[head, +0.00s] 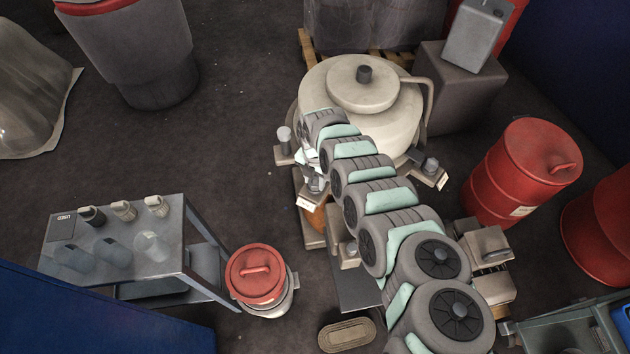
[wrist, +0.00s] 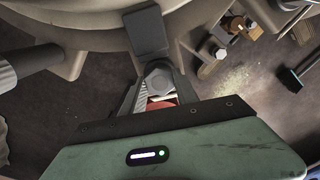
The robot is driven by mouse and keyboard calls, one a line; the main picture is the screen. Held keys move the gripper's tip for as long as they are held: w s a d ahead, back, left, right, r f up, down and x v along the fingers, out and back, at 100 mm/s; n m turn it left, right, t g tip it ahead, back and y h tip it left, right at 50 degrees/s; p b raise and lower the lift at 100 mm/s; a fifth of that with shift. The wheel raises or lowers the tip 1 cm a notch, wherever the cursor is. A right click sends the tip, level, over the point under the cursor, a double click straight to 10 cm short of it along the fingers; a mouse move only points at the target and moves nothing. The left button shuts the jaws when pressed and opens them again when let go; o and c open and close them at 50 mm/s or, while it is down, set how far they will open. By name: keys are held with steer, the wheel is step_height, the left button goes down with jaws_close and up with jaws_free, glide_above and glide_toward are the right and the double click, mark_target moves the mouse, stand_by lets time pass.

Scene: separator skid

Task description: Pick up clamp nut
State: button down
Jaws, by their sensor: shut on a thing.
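The clamp nut (wrist: 159,76) is a grey hex piece between my gripper's fingers (wrist: 156,90) in the wrist view. The fingers are shut on its sides. A dark block stands just beyond it, beside the pale separator bowl. In the head view my gripper (head: 315,181) is at the front left edge of the separator (head: 335,88), partly covered by my arm. The nut cannot be made out there. Whether it is clear of its seat cannot be told.
Other clamps with grey nuts sit around the separator, at the left (head: 284,137) and right (head: 430,166). A bench (head: 170,262) with several cups stands at lower left. A red-lidded pot (head: 257,274) is beside it. Red drums (head: 520,170) stand at right. Open floor lies left.

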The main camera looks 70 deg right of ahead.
step_height(320, 180, up, 10)
steer(key=p, duration=0.2)
stand_by(0.3)
step_height(320, 180, up, 4)
steer(key=r+p, duration=0.1)
steer(key=p, duration=0.4)
glide_above(315, 181)
steer(key=shift+a+f, duration=0.1)
steer(key=shift+f, duration=0.15)
stand_by(0.6)
